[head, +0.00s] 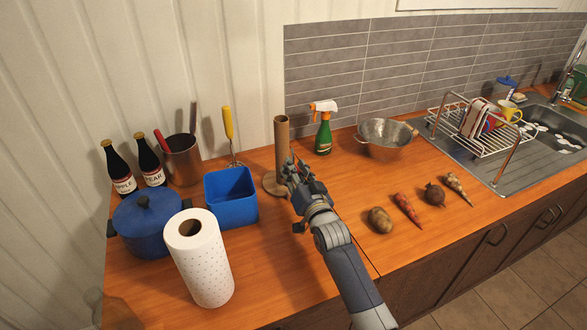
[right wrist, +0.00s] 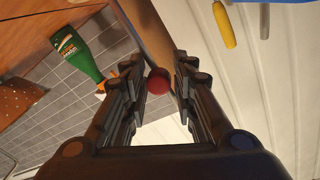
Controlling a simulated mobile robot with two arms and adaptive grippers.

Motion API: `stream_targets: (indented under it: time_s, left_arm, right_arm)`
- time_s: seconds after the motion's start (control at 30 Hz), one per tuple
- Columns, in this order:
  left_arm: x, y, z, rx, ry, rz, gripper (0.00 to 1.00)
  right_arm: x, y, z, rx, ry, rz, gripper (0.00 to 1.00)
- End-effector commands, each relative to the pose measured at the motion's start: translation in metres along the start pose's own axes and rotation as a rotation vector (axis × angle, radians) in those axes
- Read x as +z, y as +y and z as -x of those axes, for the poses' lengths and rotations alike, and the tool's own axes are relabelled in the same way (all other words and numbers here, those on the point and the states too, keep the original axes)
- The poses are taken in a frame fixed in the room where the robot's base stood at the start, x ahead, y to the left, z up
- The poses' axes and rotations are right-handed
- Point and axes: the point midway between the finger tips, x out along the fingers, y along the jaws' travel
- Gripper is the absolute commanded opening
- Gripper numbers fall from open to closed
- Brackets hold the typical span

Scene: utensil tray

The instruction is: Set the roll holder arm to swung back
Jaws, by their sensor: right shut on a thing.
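The roll holder (head: 282,145) stands upright on the counter as a tan post on a round base (head: 270,184). Its post also shows in the right wrist view (right wrist: 151,35). A red knob (right wrist: 158,80), which seems to be the end of the holder's arm, sits between the fingers of my right gripper (right wrist: 158,88). In the head view my right gripper (head: 292,168) is just right of the post and shut on the arm's end; it hides most of the arm. My left gripper is not in view.
A paper towel roll (head: 199,262), a blue bin (head: 232,200) and a blue pot (head: 146,225) stand to the left. A spray bottle (head: 323,130) and a colander (head: 385,137) are behind right. Vegetables, including a potato (head: 380,220), lie at right. The front middle counter is clear.

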Motion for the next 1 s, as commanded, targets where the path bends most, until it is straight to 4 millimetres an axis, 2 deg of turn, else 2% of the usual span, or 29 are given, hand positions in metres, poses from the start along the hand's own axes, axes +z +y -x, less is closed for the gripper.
stream_targets:
  time_s: [0.03, 0.6, 1.0]
  left_arm:
    - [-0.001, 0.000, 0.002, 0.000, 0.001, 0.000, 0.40]
    - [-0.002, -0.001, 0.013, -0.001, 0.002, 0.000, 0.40]
    - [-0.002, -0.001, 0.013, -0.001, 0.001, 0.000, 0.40]
  right_arm:
    - [0.007, 0.003, 0.004, 0.008, -0.015, -0.016, 0.00]
    - [0.025, 0.015, 0.041, 0.012, -0.023, -0.014, 0.00]
    - [0.032, 0.020, 0.049, 0.013, -0.022, -0.012, 0.00]
